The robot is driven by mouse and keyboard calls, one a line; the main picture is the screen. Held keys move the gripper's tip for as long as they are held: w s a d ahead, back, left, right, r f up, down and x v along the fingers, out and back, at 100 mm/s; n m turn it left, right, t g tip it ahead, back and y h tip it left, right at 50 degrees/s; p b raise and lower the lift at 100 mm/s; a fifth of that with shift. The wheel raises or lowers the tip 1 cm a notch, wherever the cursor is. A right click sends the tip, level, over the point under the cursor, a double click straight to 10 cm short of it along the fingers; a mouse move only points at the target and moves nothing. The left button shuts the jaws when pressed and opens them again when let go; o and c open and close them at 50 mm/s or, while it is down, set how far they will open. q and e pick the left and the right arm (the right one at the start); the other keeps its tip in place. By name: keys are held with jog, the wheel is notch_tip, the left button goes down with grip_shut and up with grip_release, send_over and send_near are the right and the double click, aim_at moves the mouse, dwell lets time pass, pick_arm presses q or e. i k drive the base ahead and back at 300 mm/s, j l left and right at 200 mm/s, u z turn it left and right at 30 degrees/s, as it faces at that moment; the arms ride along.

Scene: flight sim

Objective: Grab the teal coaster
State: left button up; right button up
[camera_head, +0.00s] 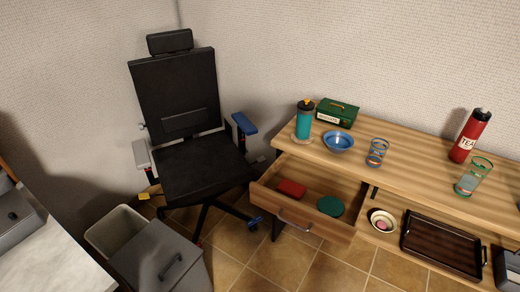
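The teal coaster (330,206) is a flat, round, dark-teal disc. It lies in the right part of an open wooden drawer (316,231), with its top surface in plain sight. The drawer is pulled out from under the wooden desk (430,175). A red block-like item (291,188) lies in the same drawer, to the left of the coaster and apart from it. Neither of my grippers is in view.
On the desk stand a teal bottle (304,122), green box (337,112), blue bowl (338,141), two glasses and a red tea flask (470,137). A dark tray (442,245) sits lower right. A black chair (198,165) and bin (160,258) stand left.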

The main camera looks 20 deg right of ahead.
aim_at(330, 206)
jog(key=k+z, duration=0.2)
jog(key=z, duration=0.95)
